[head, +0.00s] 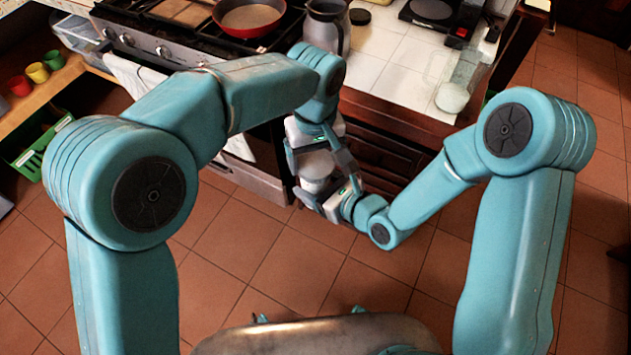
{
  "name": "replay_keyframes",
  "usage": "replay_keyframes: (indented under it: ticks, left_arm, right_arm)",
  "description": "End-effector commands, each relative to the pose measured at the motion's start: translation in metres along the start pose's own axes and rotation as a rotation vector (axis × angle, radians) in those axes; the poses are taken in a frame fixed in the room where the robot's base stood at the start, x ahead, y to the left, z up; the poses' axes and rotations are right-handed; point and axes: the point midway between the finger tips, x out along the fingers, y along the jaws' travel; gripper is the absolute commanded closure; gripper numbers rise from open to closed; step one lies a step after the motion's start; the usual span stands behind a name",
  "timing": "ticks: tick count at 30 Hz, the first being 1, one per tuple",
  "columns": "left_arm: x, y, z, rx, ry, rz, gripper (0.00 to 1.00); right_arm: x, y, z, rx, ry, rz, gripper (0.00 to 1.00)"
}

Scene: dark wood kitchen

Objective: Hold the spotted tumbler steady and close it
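A pale, whitish cup-like thing, which I take to be the tumbler (315,167), is in the air between my two grippers, in front of the drawers. Its spots are too small to make out, and I cannot tell a separate lid from its body. My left gripper (318,160) comes down from above, with a dark finger on each side of the pale thing, and looks shut on it. My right gripper (328,196) reaches in from the right at its lower part. Its fingers are partly hidden, so I cannot tell whether they grip it or are only beside it.
A stove (190,50) with a red pan (250,17) stands behind my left arm. A grey kettle (328,25) and a clear jug with white contents (452,97) stand on the tiled counter (395,84). Coloured cups (37,72) sit on a left shelf. Floor below is clear.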

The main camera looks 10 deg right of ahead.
Motion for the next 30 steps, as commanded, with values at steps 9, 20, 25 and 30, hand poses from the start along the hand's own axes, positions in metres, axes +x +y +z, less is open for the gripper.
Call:
replay_keyframes:
  ticks: [9, 20, 25, 30]
  left_arm:
    - [0.0, 0.0, 0.0, 0.153, 0.0, 0.001, 0.55]
    - [-0.001, 0.0, 0.0, 0.145, 0.0, 0.001, 0.0]
    - [-0.013, 0.001, 0.0, 0.144, 0.003, 0.002, 0.0]
    - [-0.036, 0.001, 0.0, 0.145, 0.002, 0.003, 0.0]
  right_arm:
    - [0.0, 0.0, 0.001, -0.001, -0.003, 0.0, 1.0]
    - [0.0, 0.0, 0.001, -0.001, -0.002, 0.0, 1.0]
    - [0.0, 0.0, 0.001, -0.001, -0.003, 0.0, 1.0]
    - [0.0, 0.0, 0.001, -0.001, -0.003, 0.0, 1.0]
